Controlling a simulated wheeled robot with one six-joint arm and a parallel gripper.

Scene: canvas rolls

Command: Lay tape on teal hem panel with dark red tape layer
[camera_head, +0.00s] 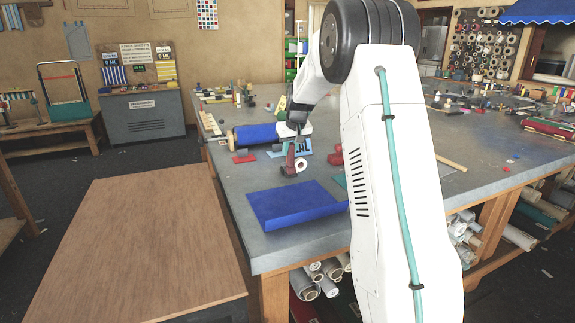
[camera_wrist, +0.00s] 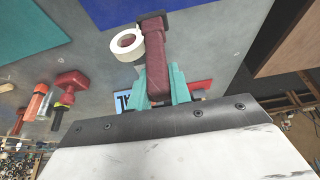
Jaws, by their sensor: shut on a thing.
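The dark red tape layer (camera_wrist: 156,60) has a white tape roll (camera_wrist: 128,43) on its side and a dark foot at its far end. My gripper (camera_wrist: 160,85) has its teal fingers closed on both sides of its handle. In the head view the tape layer (camera_head: 290,163) is upright at or just above the table, behind the blue panel; I cannot tell if it touches. The teal hem panel (camera_wrist: 28,42) lies flat at the upper left of the wrist view, apart from the tape layer. In the head view my arm hides most of the teal panel (camera_head: 340,180).
A blue panel (camera_head: 290,204) lies at the grey table's (camera_head: 236,192) near corner. A blue canvas roll (camera_head: 255,135), a red piece (camera_head: 244,157) and a blue lettered card (camera_head: 304,147) lie nearby. A red-handled tool (camera_wrist: 70,84) and an orange bottle (camera_wrist: 36,102) stand left in the wrist view.

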